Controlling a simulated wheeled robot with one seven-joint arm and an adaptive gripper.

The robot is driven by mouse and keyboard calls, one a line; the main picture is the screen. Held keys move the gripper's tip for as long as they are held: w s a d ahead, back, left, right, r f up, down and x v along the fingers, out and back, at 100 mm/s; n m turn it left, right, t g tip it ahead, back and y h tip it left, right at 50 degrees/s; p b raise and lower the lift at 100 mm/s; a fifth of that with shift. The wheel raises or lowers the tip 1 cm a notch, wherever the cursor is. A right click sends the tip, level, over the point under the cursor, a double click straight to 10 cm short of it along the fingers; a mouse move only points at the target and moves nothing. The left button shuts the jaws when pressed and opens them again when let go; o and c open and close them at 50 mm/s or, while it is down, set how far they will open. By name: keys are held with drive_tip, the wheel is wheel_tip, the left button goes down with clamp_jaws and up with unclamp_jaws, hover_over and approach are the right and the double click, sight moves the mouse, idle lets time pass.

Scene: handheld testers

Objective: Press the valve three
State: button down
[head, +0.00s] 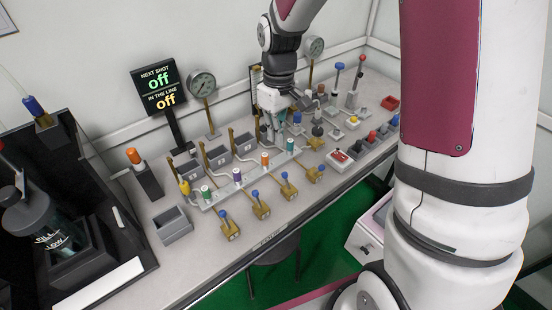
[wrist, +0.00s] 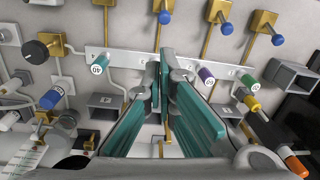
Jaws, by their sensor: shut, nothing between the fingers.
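Four capped pegs stand on a grey rail (head: 222,189). From left in the head view they are green (head: 206,191), purple (head: 237,175), orange (head: 265,159) and teal (head: 290,145). The teal cap (wrist: 97,65) bears a number that looks like an upside-down 04. The purple cap (wrist: 205,75) and green cap (wrist: 248,81) also show in the wrist view; their numbers are hard to read. I cannot see a clear number three. My gripper (head: 274,136) is shut and empty, pointing down behind the rail near the orange and teal caps. Its fingers (wrist: 162,85) hide the orange cap in the wrist view.
Brass valves with blue knobs (head: 258,205) line the front. Grey open boxes (head: 217,156) stand behind the rail, close to my gripper. A round gauge (head: 202,84) and a black sign (head: 158,86) reading "off" twice stand at the back. A red button box (head: 340,159) is right.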

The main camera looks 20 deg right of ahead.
sight(286, 181)
drive_tip(key=f, duration=1)
drive_tip(key=shift+s+a+b, duration=0.2)
drive_tip(key=shift+s+b, duration=0.1)
drive_tip(key=shift+b, duration=0.05)
